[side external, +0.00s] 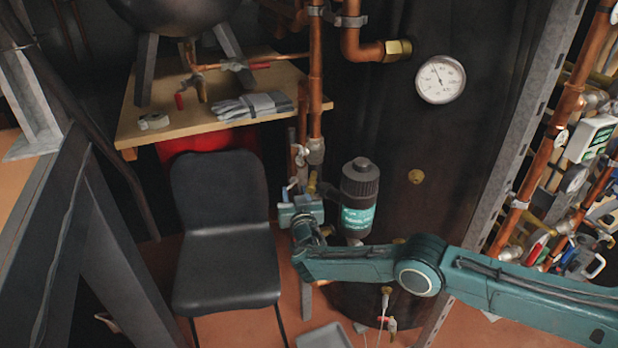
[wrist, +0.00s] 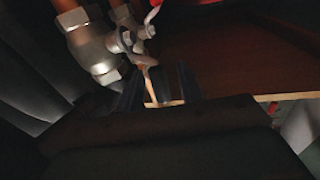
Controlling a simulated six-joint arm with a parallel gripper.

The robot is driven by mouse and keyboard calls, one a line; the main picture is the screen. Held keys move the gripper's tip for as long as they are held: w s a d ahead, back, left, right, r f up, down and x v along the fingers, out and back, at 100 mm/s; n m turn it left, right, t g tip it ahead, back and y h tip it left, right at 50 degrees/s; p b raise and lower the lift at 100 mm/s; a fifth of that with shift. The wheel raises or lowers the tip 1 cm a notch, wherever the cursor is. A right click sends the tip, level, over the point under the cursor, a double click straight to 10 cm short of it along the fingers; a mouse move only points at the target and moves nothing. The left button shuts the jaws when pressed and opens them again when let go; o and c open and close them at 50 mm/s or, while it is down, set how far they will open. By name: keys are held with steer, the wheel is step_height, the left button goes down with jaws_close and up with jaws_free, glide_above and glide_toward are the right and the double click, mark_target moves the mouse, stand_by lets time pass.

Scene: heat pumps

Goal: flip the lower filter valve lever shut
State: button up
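The filter is a dark ribbed canister with a teal label (side external: 358,205), upright beside the copper pipe in the side view. A silver valve body (wrist: 92,48) with a small metal lever (wrist: 130,42) fills the upper left of the wrist view. My gripper (wrist: 158,84) is just below it, its two dark fingers apart. A thin, pale copper-coloured strip (wrist: 150,82) shows between the fingers; I cannot tell whether they touch it. In the side view my wrist is left of the filter, and the fingertips and lower valve are too small or hidden to make out.
A black chair (side external: 225,225) stands left of my wrist. A wooden shelf (side external: 150,130) with grey gloves (side external: 252,105) is behind it. A dark tank with a round gauge (side external: 440,80) stands behind the filter. Vertical copper pipes (side external: 316,70) run close above my wrist.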

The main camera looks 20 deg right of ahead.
jaws_close()
steer(key=shift+s+f+t, duration=0.1)
steer(key=shift+t, duration=0.2)
steer(key=shift+s+t, duration=0.2)
steer(key=shift+t, duration=0.2)
steer(key=shift+f, duration=0.1)
stand_by(0.3)
jaws_free()
